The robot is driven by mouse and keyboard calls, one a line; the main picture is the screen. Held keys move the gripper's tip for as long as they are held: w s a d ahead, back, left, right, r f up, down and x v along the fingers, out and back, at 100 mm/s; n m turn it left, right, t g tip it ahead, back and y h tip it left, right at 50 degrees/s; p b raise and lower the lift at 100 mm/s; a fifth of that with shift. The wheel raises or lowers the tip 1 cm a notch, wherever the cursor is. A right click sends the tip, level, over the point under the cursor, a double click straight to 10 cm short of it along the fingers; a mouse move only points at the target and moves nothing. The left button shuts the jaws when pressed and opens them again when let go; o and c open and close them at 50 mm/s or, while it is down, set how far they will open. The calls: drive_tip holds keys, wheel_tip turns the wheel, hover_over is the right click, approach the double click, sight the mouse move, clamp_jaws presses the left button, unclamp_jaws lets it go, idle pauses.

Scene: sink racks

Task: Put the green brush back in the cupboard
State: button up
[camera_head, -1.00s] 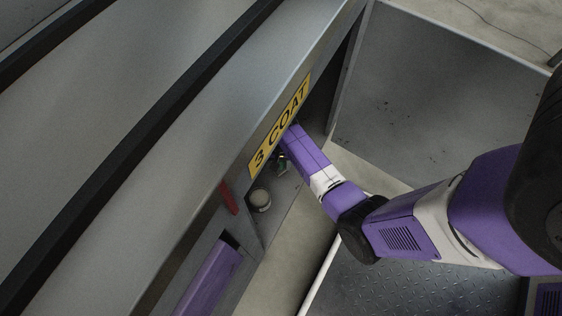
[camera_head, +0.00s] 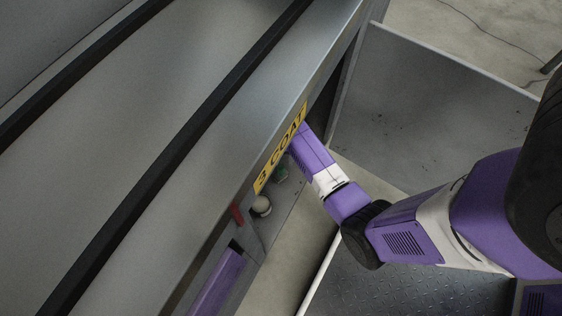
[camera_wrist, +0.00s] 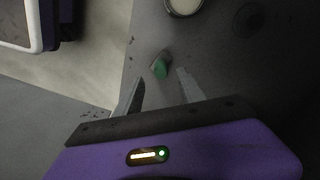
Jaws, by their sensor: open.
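The green brush (camera_wrist: 161,67) stands on the grey cupboard floor (camera_wrist: 216,55) in the wrist view, a little beyond my open fingertips. It also shows as a small green shape (camera_head: 281,173) in the head view, beside my arm. My gripper (camera_wrist: 158,88) is open, with one finger to each side of the brush's line and nothing between them. I cannot see the brush's full shape.
A round pale-topped container (camera_wrist: 184,5) stands beyond the brush; it also shows in the head view (camera_head: 261,206). The worktop edge with a yellow "3 COAT" label (camera_head: 281,150) overhangs the opening. An open door panel (camera_head: 430,105) is at the right.

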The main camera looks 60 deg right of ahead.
wheel_tip(320, 180, up, 2)
drive_tip(key=shift+r+p, duration=0.15)
drive_tip(key=shift+p, duration=0.15)
drive_tip(key=shift+s+f, duration=0.2)
drive_tip(key=shift+s, duration=0.1)
drive_tip(key=s+a+r+n+t+h, duration=0.3)
drive_tip(key=s+a+r+n+t, duration=0.1)
drive_tip(key=s+a+n+t, duration=0.4)
drive_tip(key=s+a+r+n+t+y, duration=0.1)
drive_tip(key=s+a+r+t, duration=0.1)
drive_tip(key=r, duration=0.6)
drive_tip(key=s+a+r+n+t+y, duration=0.1)
drive_tip(key=s+a+r, duration=0.3)
drive_tip(key=r, duration=0.5)
drive_tip(key=s+a+r+n+t+y, duration=0.1)
drive_tip(key=s+a+r+t, duration=0.2)
drive_tip(key=r, duration=0.6)
drive_tip(key=shift+s+a+r+n+t, duration=0.15)
drive_tip(key=shift+s+a+n+t, duration=0.3)
drive_tip(key=shift+a, duration=0.2)
drive_tip(key=shift+w, duration=0.1)
